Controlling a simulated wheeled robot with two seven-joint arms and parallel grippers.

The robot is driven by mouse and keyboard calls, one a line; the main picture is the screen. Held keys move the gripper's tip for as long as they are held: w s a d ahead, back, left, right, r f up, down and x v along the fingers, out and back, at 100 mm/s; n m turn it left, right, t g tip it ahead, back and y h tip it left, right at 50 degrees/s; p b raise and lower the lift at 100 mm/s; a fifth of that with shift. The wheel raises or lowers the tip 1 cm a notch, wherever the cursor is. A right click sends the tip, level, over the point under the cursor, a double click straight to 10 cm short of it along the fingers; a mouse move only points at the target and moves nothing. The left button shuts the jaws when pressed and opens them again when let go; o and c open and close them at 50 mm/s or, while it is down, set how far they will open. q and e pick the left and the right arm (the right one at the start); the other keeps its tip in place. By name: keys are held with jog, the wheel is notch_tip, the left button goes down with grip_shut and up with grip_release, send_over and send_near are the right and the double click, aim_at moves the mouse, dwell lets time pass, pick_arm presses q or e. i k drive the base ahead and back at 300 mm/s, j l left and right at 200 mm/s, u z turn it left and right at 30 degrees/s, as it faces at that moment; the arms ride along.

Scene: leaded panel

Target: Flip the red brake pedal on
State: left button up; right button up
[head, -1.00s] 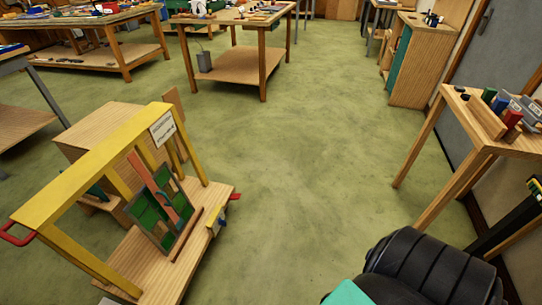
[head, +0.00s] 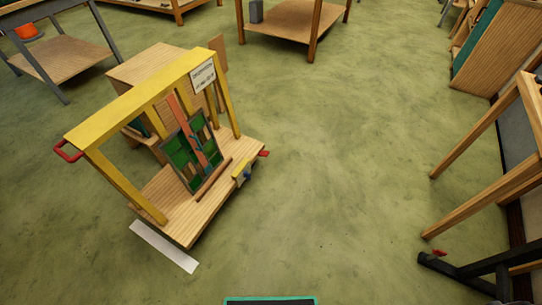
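A small red pedal (head: 264,153) sticks out at the right end of the wooden cart (head: 185,218), low by its deck. I cannot tell whether it is up or down. The cart has a yellow frame (head: 150,88) with a white sign and a red handle (head: 67,152) at its left end. A green and red leaded panel (head: 181,152) leans upright on the deck. A yellow block with a blue part (head: 242,172) sits at the deck's front right edge. Neither of my grippers is in view.
A white strip (head: 163,246) lies on the floor at the cart's near left. A wooden table (head: 490,178) and a black stand (head: 470,270) with a small red part are at right. Green floor (head: 345,150) between is clear. Workbenches stand at the back.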

aim_at(263, 154)
jog(key=i+j+z, duration=0.75)
jog(key=i, duration=0.15)
jog(key=i+j+z, duration=0.35)
